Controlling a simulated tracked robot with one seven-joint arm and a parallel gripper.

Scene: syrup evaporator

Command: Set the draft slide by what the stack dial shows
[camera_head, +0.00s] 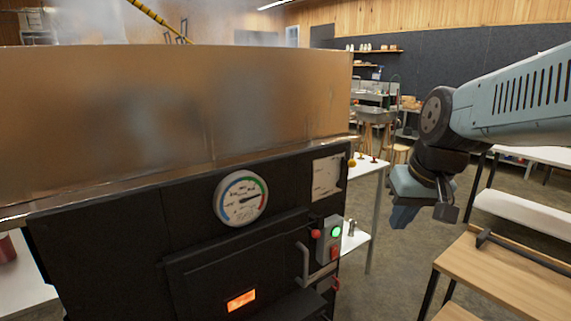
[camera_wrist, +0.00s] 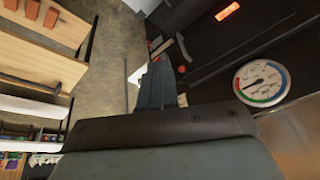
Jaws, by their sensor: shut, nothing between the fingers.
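The stack dial (camera_head: 241,198) is a round white gauge on the black evaporator front, with a blue, green and red rim band. Its dark needle points right in the head view, near where green meets red; the exact reading is too small to tell. The dial also shows upside down in the wrist view (camera_wrist: 262,82). Below right of it are a red knob (camera_head: 316,233) and a red hooked piece (camera_head: 336,284); I cannot tell which part is the draft slide. My gripper (camera_head: 403,217) is shut and empty, pointing down, right of the front and apart from it.
A grey box with a lit green lamp (camera_head: 336,232) sits on the front, beside a door handle (camera_head: 303,263) and glowing window (camera_head: 241,300). A pale card (camera_head: 327,177) is above. A wooden bench (camera_head: 505,270) stands at right. Floor between is open.

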